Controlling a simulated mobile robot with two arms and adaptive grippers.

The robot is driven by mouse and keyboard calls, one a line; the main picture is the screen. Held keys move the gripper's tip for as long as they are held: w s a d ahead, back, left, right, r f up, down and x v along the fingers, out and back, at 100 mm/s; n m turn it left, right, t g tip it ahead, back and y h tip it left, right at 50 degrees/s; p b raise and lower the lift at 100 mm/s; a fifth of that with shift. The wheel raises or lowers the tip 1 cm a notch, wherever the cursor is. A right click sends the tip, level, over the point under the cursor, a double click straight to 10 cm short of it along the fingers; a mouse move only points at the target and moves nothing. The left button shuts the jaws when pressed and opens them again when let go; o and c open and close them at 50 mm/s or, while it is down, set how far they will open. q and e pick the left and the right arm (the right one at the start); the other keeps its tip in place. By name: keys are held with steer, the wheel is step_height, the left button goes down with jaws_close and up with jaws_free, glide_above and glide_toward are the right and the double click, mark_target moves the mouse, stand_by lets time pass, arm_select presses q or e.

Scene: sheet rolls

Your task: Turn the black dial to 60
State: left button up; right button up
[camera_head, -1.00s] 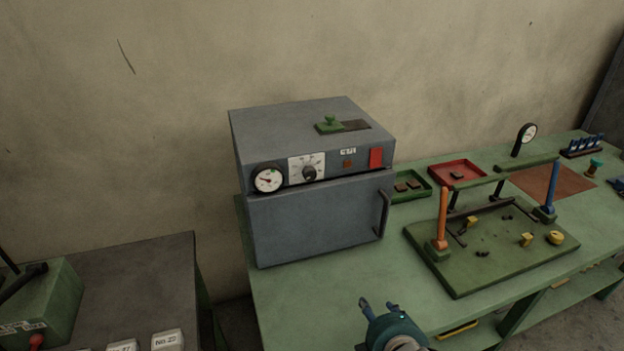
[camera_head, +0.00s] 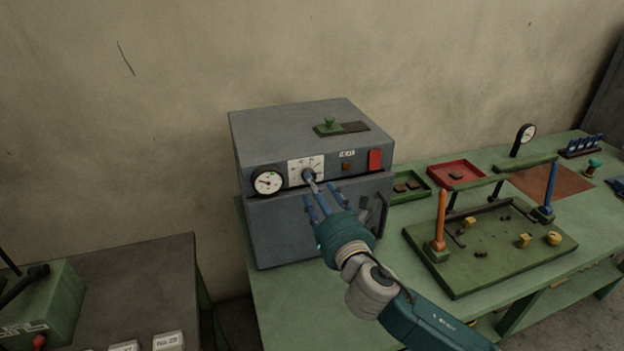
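The black dial sits on a white scale plate (camera_head: 294,172) on the front panel of the grey oven-like box (camera_head: 310,222). In the head view my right gripper (camera_head: 318,190) is in front of the panel, just below and over the dial. Its blue fingers are spread apart. One fingertip covers the dial's knob, so its pointer is hidden. I cannot tell whether the finger touches the knob. The scale numbers are too small to read. My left gripper is not in view.
A round gauge (camera_head: 267,182) is left of the dial, and a red block (camera_head: 375,160) is on the panel to the right. A green fixture board (camera_head: 470,270) stands right on the green bench (camera_head: 285,300).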

steer(key=shift+x, duration=2.15)
steer(key=shift+c, duration=0.6)
jaws_close()
